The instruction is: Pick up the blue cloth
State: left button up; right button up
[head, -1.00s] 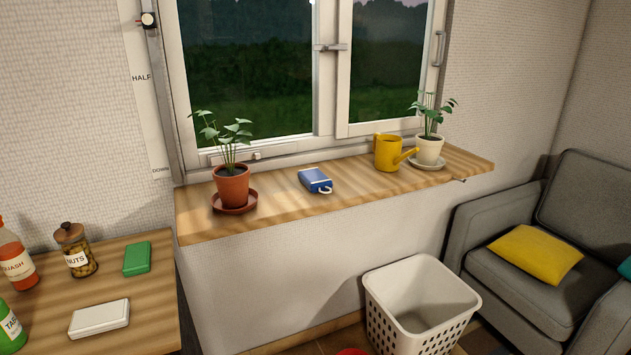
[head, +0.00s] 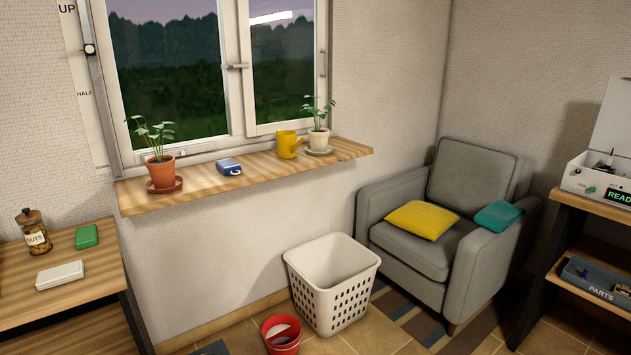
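A small blue item (head: 229,167) with a white edge and a pale loop lies on the wooden windowsill (head: 207,182), between a potted plant and a yellow watering can. It looks more like a small flat case than a cloth; I cannot tell for sure. Neither of my grippers is in view.
A terracotta plant pot (head: 162,173), yellow watering can (head: 288,145) and white plant pot (head: 318,140) share the sill. A white laundry basket (head: 343,300) and red bucket (head: 282,337) stand on the floor. The armchair (head: 420,245) holds a yellow cushion (head: 422,219). Shelves stand right.

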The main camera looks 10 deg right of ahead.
aim_at(227, 167)
jog(key=z, duration=0.65)
jog(key=i, duration=1.65)
jog(key=u, duration=0.85)
